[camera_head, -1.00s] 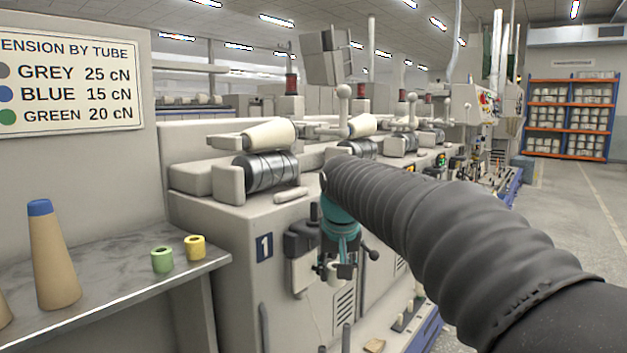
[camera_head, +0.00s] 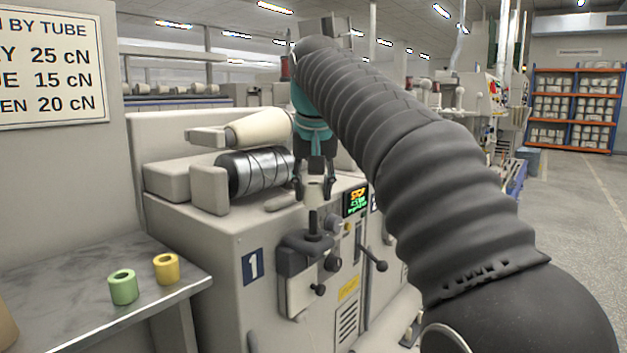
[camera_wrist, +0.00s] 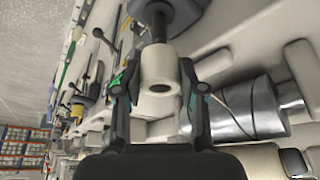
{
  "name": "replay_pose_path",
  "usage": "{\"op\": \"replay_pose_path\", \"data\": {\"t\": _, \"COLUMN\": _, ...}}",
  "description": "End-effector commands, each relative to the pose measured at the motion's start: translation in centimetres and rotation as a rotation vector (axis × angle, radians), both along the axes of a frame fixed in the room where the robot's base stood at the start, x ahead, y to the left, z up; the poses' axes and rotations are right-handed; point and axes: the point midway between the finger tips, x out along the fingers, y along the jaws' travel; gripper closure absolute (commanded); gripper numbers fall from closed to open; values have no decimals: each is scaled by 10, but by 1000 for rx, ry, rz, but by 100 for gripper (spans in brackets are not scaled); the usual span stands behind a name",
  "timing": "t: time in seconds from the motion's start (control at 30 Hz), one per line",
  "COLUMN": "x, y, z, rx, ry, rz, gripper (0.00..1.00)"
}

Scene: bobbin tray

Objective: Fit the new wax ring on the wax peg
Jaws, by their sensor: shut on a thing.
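My gripper (camera_head: 315,190) is shut on a cream wax ring (camera_wrist: 159,69), which sits between the fingertips with its dark bore facing the wrist camera. In the head view the ring (camera_head: 316,186) shows pale between the fingers. The dark wax peg (camera_head: 313,222) stands upright on the dark unit at the front of machine 1, just below the ring. In the wrist view the peg (camera_wrist: 158,27) shows beyond the ring, close in line with it. The head view shows the ring above the peg's top; contact is hard to tell.
A black grooved drum (camera_head: 258,173) and a cream cone (camera_head: 258,130) are left of my gripper. A lit display (camera_head: 356,201) is close on the right. Green (camera_head: 123,287) and yellow (camera_head: 166,268) rings stand on the grey shelf (camera_head: 60,285). A knobbed lever (camera_head: 372,258) projects below right.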

Motion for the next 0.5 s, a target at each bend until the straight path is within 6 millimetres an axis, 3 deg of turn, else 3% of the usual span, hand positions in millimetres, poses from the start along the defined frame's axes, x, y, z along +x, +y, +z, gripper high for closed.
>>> {"op": "replay_pose_path", "data": {"t": 0.23, "x": 0, "y": 0, "z": -30, "rx": 0, "ry": 0, "rz": 0, "gripper": 85}}
{"op": "replay_pose_path", "data": {"t": 0.5, "x": 0, "y": 0, "z": -46, "rx": 0, "ry": 0, "rz": 0, "gripper": 85}}
